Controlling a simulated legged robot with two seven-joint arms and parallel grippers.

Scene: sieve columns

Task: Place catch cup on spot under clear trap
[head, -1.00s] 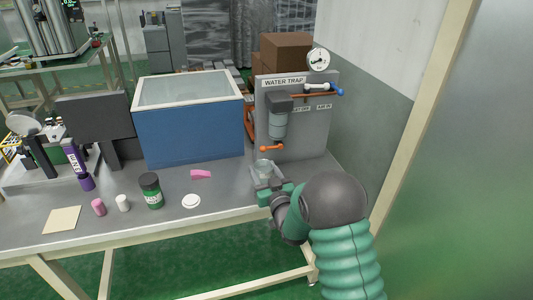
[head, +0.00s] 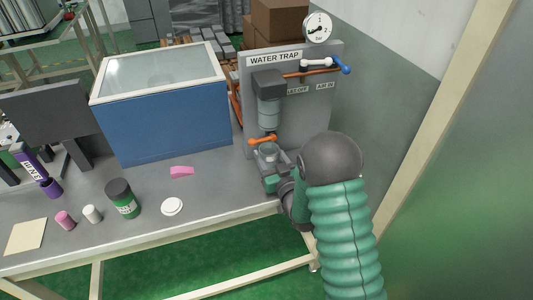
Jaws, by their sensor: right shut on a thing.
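The clear trap (head: 269,110) is a cylinder with a dark top on the grey WATER TRAP panel. An orange lever (head: 263,140) sits at its lower end. The catch cup (head: 268,153) is a small clear cup just below the lever. My right gripper (head: 271,170) is shut on the cup, at the foot of the panel. I cannot tell whether the cup touches the table, and the spot under the trap is not visible. My left gripper is not in view.
A blue box with a clear lid (head: 165,120) stands left of the panel. A green-labelled jar (head: 123,199), a white disc (head: 172,206) and a pink block (head: 181,172) lie on the grey table. A cream doorpost (head: 435,120) rises at right.

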